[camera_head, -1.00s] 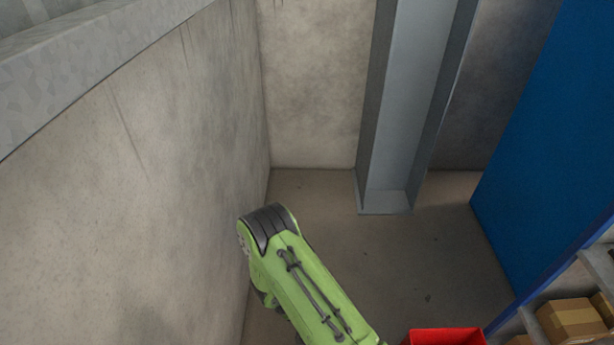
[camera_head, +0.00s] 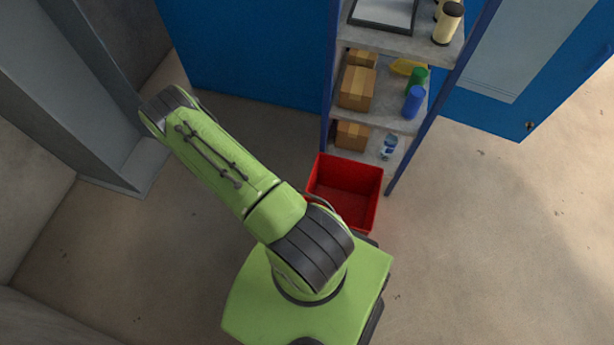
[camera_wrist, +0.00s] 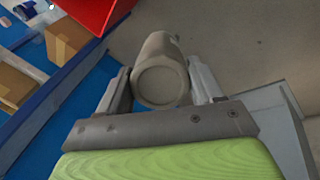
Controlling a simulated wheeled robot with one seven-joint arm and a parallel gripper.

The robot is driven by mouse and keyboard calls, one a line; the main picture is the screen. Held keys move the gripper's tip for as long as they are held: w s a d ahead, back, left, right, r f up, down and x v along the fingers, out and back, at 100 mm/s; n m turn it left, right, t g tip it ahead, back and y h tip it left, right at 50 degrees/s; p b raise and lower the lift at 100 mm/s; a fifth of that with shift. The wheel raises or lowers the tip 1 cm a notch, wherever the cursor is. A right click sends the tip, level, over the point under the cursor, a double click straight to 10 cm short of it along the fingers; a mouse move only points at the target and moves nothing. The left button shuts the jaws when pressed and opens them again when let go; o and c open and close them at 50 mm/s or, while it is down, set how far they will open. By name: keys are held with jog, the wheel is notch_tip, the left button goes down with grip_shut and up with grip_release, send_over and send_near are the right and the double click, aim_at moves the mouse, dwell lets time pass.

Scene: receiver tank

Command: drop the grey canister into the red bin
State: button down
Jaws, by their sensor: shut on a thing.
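The grey canister (camera_wrist: 162,80) is held between the fingers of my gripper (camera_wrist: 162,88) in the wrist view, its round end facing the camera. My gripper is shut on it. In the head view my gripper and the canister are hidden behind my arm. The red bin (camera_head: 345,176) stands on the floor in front of the shelf, beside my green base, and its visible inside looks empty. Part of the red bin also shows at the top left of the wrist view (camera_wrist: 92,12).
A shelf (camera_head: 385,120) behind the bin holds cardboard boxes (camera_head: 357,88), a blue bottle (camera_head: 413,102) and a green one. A blue panel (camera_head: 250,50) stands left of it. A grey steel column (camera_head: 80,90) is at left. The floor at right (camera_head: 500,250) is clear.

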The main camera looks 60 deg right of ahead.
jog(key=s+d+f+m+g+y+b, duration=0.1)
jog(key=s+d+f+m+b, duration=0.4)
jog(key=s+d, duration=0.7)
jog(key=s+d+f+m+g+b, duration=0.1)
jog(key=s+d+f+m+b, duration=0.2)
jog(key=s+d+f, duration=0.7)
jog(key=shift+g, duration=0.3)
jog(key=s+d+f+b, duration=0.1)
jog(key=b, duration=0.1)
jog(key=s+d+f+b, duration=0.1)
jog(key=b, duration=0.1)
jog(key=shift+d+f, duration=0.3)
jog(key=shift+d, duration=0.05)
jog(key=shift+c, duration=0.5)
grip_release()
jog(key=shift+r, duration=0.1)
jog(key=shift+a, duration=0.1)
jog(key=p+v, duration=0.6)
jog(key=v, duration=0.9)
jog(key=shift+a+r, duration=0.15)
jog(key=shift+r, duration=0.2)
